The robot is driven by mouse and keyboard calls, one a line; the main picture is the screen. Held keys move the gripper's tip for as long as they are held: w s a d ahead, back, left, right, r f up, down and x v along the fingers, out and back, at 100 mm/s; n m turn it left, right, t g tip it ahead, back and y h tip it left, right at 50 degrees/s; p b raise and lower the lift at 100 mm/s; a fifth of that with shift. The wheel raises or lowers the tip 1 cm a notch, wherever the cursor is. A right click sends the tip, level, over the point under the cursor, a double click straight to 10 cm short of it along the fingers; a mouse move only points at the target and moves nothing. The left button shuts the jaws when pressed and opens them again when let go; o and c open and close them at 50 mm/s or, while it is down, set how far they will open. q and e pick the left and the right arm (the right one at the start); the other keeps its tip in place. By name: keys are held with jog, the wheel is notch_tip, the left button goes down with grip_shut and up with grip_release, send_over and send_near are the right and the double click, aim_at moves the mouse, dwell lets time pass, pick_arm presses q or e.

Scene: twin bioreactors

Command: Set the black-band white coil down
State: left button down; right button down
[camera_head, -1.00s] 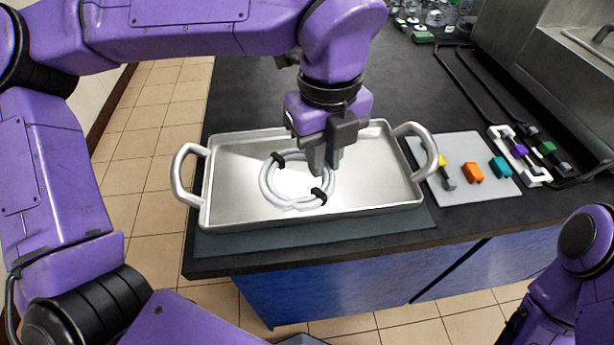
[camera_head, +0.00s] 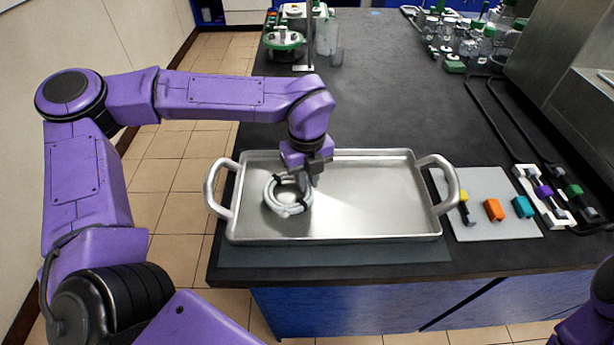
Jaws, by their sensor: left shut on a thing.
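The white coil with black bands (camera_head: 288,208) is at the left part of the silver two-handled tray (camera_head: 375,215). My left gripper (camera_head: 312,180) points down over the tray and is shut on the coil's right side. The coil appears at or very near the tray floor; I cannot tell whether it touches. The fingertips are partly hidden by the gripper body. My right gripper is out of view; only a piece of my right arm shows at the lower right corner.
The tray stands on a dark mat (camera_head: 330,253) at the counter's front edge. Right of it, a grey board (camera_head: 480,222) holds yellow, orange and teal pieces. A white rack (camera_head: 541,196) and bottles (camera_head: 468,45) are further right and back. The tray's right half is clear.

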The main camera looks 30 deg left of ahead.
pick_arm(q)
jog(key=shift+f, duration=0.35)
jog(key=c, duration=1.1)
grip_release()
jog(key=shift+o, duration=0.2)
notch_tip(320, 180, up, 12)
jog(key=shift+r, duration=0.25)
